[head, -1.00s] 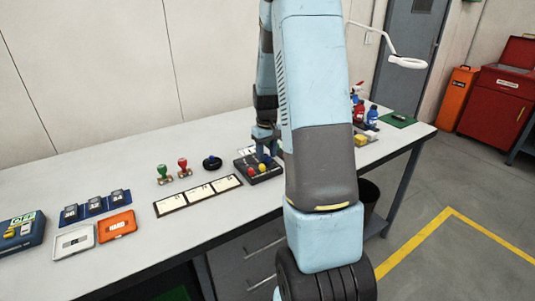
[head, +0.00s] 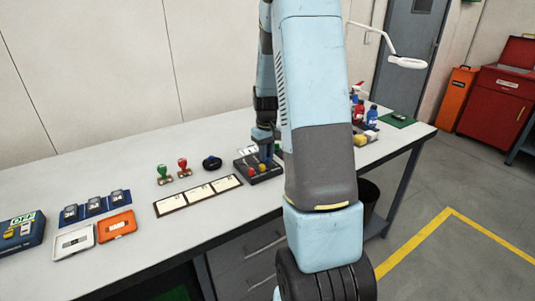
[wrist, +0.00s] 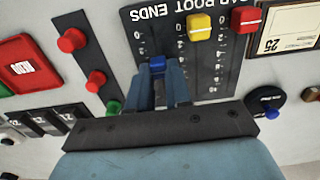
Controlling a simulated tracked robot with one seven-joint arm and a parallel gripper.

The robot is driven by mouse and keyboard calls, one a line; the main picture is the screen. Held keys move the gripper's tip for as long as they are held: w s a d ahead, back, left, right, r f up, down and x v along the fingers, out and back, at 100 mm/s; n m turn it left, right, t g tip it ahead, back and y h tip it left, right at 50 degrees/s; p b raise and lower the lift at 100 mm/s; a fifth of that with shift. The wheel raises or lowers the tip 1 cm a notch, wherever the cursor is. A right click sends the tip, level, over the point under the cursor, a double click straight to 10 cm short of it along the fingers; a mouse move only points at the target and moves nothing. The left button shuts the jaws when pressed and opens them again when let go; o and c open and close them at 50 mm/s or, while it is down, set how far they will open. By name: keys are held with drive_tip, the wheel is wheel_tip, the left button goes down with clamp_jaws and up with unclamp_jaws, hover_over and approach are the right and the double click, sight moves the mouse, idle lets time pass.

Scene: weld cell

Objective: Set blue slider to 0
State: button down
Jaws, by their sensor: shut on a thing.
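The dark slider panel (head: 277,170) stands on the bench and fills the upper middle of the wrist view (wrist: 178,48), its lettering upside down there. My gripper (wrist: 160,76) is shut on the blue slider (wrist: 157,64), with a finger on each side of the knob. The blue knob sits lower in the wrist view than the yellow slider (wrist: 200,27) and the red slider (wrist: 245,19). The scale figures beside the slots are too small to read surely. In the head view my gripper (head: 265,152) reaches down to the panel and hides the blue knob.
A round dial with a blue knob (wrist: 271,112) is beside the panel. Red push buttons (wrist: 71,40) and a green one (wrist: 113,107) are on the other side. Green and red stamps (head: 163,172) and a card strip (head: 198,194) are near on the bench.

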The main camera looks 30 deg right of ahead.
sight(273, 166)
drive_tip(key=shift+s+d, duration=0.1)
drive_tip(key=shift+s, duration=1.9)
drive_tip(key=c, duration=1)
unclamp_jaws()
drive_tip(key=shift+c, duration=0.2)
wheel_tip(273, 166, up, 14)
drive_tip(key=shift+f, duration=0.15)
